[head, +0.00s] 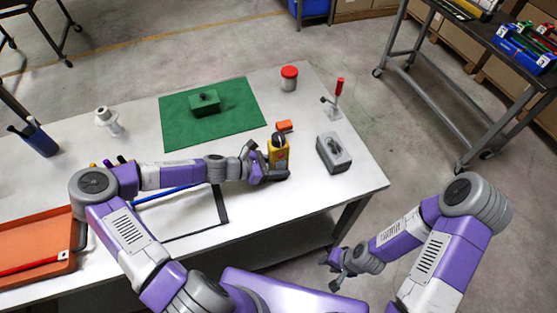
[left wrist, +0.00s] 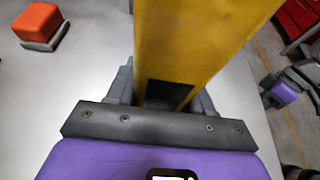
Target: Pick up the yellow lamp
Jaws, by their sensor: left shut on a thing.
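The yellow lamp (head: 279,155) is a small upright yellow block with a dark top, at the right part of the white table. My left gripper (head: 263,163) is at the lamp, with its fingers around it. In the left wrist view the lamp's yellow body (left wrist: 195,45) fills the middle between the fingers of the left gripper (left wrist: 168,88), which is shut on it. I cannot tell whether the lamp touches the table. My right gripper (head: 335,265) hangs empty beyond the table's front edge, its fingers apart.
An orange block (head: 284,126) lies just behind the lamp; it also shows in the left wrist view (left wrist: 38,22). A grey box (head: 333,153) stands to the right. A red-lidded jar (head: 289,79), a red-handled clamp (head: 338,98) and a green mat (head: 240,112) are further back.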

